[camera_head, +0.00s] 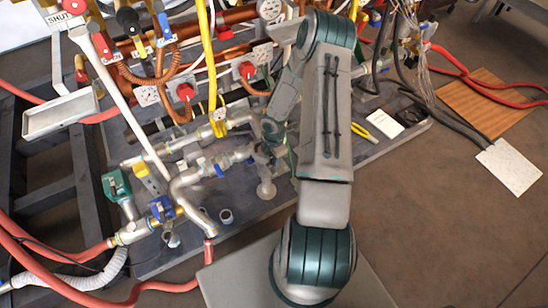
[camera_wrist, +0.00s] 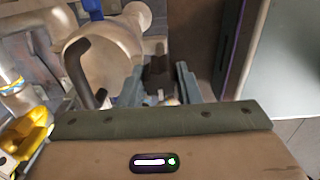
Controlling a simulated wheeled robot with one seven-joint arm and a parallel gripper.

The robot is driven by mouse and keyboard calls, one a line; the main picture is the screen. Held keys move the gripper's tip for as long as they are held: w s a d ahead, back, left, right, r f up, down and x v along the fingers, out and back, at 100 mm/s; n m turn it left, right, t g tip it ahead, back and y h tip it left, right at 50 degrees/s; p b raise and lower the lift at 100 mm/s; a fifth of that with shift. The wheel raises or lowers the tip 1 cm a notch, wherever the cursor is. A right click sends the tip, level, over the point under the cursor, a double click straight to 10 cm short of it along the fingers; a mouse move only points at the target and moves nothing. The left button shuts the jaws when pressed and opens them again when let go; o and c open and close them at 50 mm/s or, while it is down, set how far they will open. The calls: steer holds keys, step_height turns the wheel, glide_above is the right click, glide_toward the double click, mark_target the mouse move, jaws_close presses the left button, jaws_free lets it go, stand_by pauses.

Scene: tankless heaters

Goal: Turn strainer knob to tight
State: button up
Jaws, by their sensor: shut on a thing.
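My gripper (camera_wrist: 160,90) shows at the middle of the wrist view, with one finger on each side of a small dark part, which I take to be the strainer knob (camera_wrist: 157,72). The fingers are closed on it, and their tips hide much of it. A pale rounded metal fitting (camera_wrist: 108,55) with a dark curved handle stands just left of the fingers. In the head view, my gripper (camera_head: 272,135) is at the silver pipework (camera_head: 225,160) left of my arm. The knob is hidden there, and its turn position cannot be told.
Silver pipes with a blue-handled valve (camera_head: 160,208) and a green box (camera_head: 116,184) lie left. Red-handled valves and copper pipes stand behind. A yellow-handled tool (camera_head: 362,132) and a white box (camera_head: 385,123) lie right of my arm. Red hoses (camera_head: 70,285) cross the front left.

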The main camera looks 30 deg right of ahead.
steer(key=m+b, duration=0.1)
steer(key=m, duration=0.3)
steer(key=m+b, duration=0.1)
steer(key=m, duration=0.4)
steer(key=shift+b, duration=0.3)
steer(key=m+b, duration=0.1)
steer(key=m, duration=0.3)
steer(key=shift+m, duration=0.3)
steer(key=shift+m+b, duration=0.7)
steer(key=shift+m, duration=1.4)
steer(key=o, duration=1)
steer(key=shift+r, duration=0.1)
step_height(320, 180, up, 14)
steer(key=shift+f+p, duration=0.15)
steer(key=shift+p, duration=1.1)
